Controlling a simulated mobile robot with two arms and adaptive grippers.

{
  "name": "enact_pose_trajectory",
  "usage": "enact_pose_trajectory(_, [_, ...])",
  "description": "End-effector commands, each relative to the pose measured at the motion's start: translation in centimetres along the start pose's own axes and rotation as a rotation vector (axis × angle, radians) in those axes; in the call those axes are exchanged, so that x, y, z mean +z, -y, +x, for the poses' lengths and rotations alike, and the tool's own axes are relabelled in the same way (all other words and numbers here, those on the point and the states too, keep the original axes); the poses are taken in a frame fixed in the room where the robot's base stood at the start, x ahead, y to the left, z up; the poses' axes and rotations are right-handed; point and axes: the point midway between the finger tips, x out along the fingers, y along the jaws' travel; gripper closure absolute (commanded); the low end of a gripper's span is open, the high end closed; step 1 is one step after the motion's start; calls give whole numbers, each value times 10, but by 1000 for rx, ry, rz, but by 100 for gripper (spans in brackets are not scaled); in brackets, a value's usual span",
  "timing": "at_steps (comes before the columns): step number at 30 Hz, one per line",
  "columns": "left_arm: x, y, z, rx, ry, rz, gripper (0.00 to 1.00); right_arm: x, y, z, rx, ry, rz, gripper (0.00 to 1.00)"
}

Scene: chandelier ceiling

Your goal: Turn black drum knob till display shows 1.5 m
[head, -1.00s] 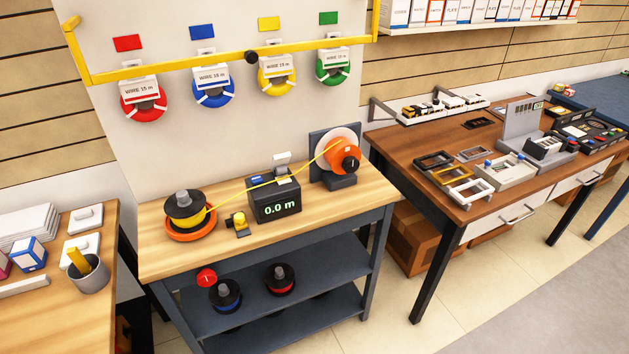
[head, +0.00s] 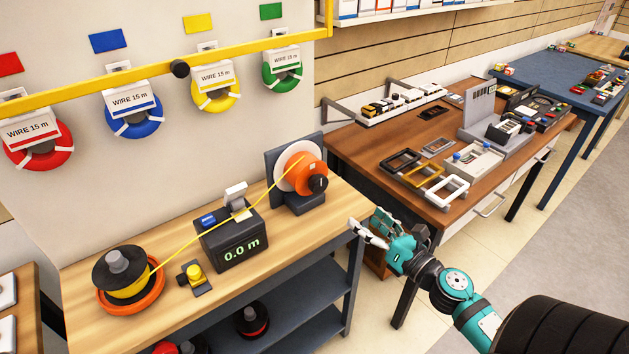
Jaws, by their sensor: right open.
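The black drum knob (head: 318,183) sits on the front of the orange drum (head: 306,176), which stands upright with its white disc at the back right of the wooden bench. The meter (head: 231,236) stands left of it, and its display (head: 242,249) reads 0.0 m. A yellow wire (head: 205,231) runs from the yellow spool (head: 128,273) over the meter to the drum. My right gripper (head: 368,231) is open and empty. It is by the bench's right end, lower in the picture than the knob and apart from it. My left gripper is not in view.
A small yellow-topped device (head: 190,275) lies on the bench in front of the wire. A brown table (head: 370,147) with frames and parts stands to the right, close to my right arm.

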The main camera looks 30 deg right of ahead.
Motion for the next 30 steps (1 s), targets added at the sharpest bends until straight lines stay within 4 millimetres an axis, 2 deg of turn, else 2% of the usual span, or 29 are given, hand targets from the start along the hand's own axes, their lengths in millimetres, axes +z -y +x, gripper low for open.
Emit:
enact_pose_trajectory(8, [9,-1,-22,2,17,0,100,6,-1,56,0,3,4,29])
enact_pose_trajectory(18, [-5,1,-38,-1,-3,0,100,3,0,128,-3,3,8,29])
enact_pose_trajectory(24, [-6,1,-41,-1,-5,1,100,1,1,155,-4,2,8,29])
enact_pose_trajectory(30, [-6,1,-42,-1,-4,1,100,0,0,164,-1,0,7,29])
